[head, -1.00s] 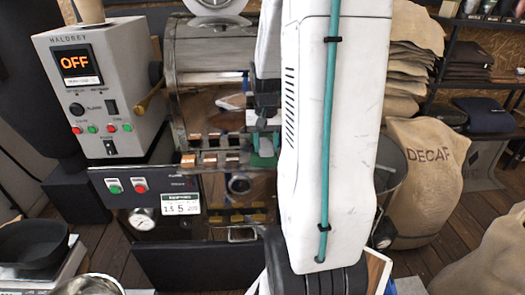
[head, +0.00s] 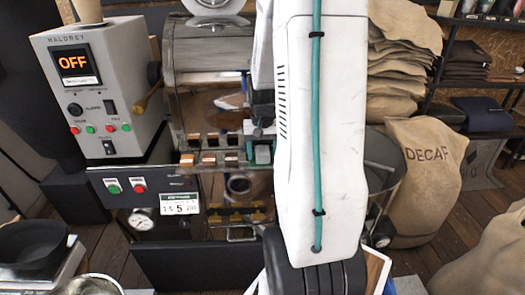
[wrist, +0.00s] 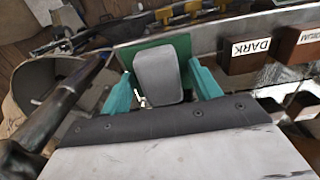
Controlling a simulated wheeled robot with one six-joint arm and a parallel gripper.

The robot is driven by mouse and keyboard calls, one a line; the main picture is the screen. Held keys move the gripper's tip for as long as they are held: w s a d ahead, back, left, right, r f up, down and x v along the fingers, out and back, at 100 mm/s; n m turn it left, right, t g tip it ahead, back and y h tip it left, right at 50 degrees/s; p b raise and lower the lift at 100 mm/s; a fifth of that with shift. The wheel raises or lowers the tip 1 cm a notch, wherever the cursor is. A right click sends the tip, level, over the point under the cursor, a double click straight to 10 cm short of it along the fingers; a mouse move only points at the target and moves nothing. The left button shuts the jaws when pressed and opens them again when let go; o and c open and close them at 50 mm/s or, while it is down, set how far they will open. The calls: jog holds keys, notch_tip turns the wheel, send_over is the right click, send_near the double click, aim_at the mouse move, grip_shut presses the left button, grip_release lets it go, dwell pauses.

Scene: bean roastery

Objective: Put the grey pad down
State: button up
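The grey pad (wrist: 158,75) is a rounded grey block in the wrist view. It lies over a green plate (wrist: 126,54) and between the two teal fingers of my gripper (wrist: 163,84). A narrow gap shows between the pad and each finger, so the gripper looks open around it. In the head view the grey pad (head: 262,155) is small, on the roaster's front ledge at the right end of the row of wooden blocks.
Wooden blocks, one labelled DARK (wrist: 249,57), stand along the metal ledge beside the green plate. The roaster's control box (head: 95,85) reads OFF at the left. A DECAF sack (head: 422,175) stands on the floor at the right. A dark bar (wrist: 60,110) is close at the wrist view's left.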

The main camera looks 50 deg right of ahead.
aim_at(262, 150)
jog(key=shift+r, duration=0.1)
notch_tip(262, 150, up, 12)
jog(key=a+r+n, duration=0.2)
jog(key=a+r, duration=0.1)
jog(key=a, duration=0.5)
jog(key=s+a+r+n, duration=0.1)
jog(key=s+a+n, duration=0.1)
jog(key=s+a, duration=0.2)
jog(key=s+a+n, duration=0.3)
jog(key=s+a, duration=0.1)
jog(key=a, duration=0.7)
jog(key=s+a+r+n+t, duration=0.1)
jog(key=s+a+n, duration=0.2)
jog(key=a, duration=0.4)
jog(key=shift+s+a+r, duration=0.2)
jog(key=shift+s+r, duration=0.15)
jog(key=shift+s, duration=0.5)
jog(key=shift+o, duration=0.5)
